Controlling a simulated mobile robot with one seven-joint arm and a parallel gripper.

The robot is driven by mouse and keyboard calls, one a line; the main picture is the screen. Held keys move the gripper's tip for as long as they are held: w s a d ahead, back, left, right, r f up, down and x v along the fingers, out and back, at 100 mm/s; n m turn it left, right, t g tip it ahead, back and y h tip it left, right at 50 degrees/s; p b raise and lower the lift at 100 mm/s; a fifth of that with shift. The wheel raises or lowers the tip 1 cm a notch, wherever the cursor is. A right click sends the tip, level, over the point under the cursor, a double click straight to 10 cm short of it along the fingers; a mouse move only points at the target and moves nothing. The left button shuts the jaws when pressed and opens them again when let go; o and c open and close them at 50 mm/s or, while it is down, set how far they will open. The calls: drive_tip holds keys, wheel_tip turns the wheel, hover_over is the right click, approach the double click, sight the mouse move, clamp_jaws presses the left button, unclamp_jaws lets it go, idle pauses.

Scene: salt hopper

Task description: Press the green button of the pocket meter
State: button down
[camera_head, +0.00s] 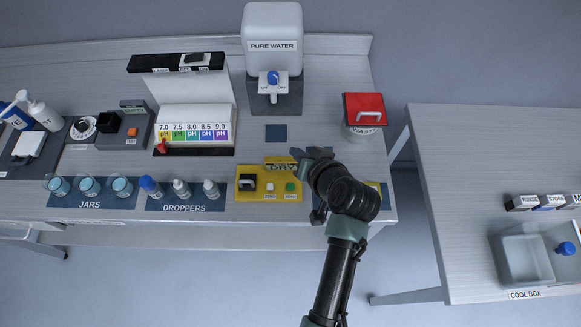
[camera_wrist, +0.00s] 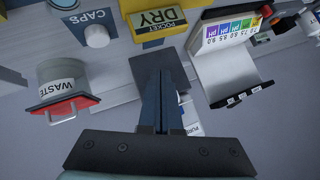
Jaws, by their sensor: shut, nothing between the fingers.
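The pocket meter is a yellow unit (camera_head: 247,196) near the table's front edge in the head view, with a black part at its left. A white button and, to its right, a green button (camera_head: 290,187) sit on it. A yellow "DRY" label (camera_head: 281,167) stands behind; the wrist view shows part of the yellow unit with a "POCKET DRY" label (camera_wrist: 158,20), but no green button. My gripper (camera_head: 304,155) is behind and right of the green button, partly hidden by my arm. In the wrist view my gripper (camera_wrist: 163,100) is shut and empty.
A pure water dispenser (camera_head: 272,25) stands behind, with a dark blue square (camera_head: 276,133) before it. A red-lidded waste bin (camera_head: 364,130) is at right. Droppers (camera_head: 181,188) stand left of the meter. A pH chart stand (camera_head: 195,110) is behind them.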

sight(291, 187)
drive_tip(key=shift+m+g+y, duration=0.3)
drive_tip(key=shift+g+y, duration=0.2)
drive_tip(key=shift+g, duration=0.4)
drive_tip(key=s+p, duration=0.1)
drive_tip(key=p, duration=0.1)
drive_tip(key=s+a+r+p, duration=0.1)
drive_tip(key=p, duration=0.1)
drive_tip(key=s+r+p, duration=0.1)
drive_tip(key=s+p, duration=0.1)
drive_tip(key=shift+a+p, duration=0.15)
drive_tip(key=shift+p, duration=0.15)
drive_tip(key=shift+f, duration=0.15)
wheel_tip(291, 187, down, 8)
drive_tip(key=b, duration=0.7)
drive_tip(key=shift+w+f+b, duration=0.1)
drive_tip(key=shift+f+b, duration=0.15)
drive_tip(key=shift+b, duration=0.15)
idle(0.4)
drive_tip(key=shift+f+b, duration=0.35)
drive_tip(key=shift+f, duration=0.1)
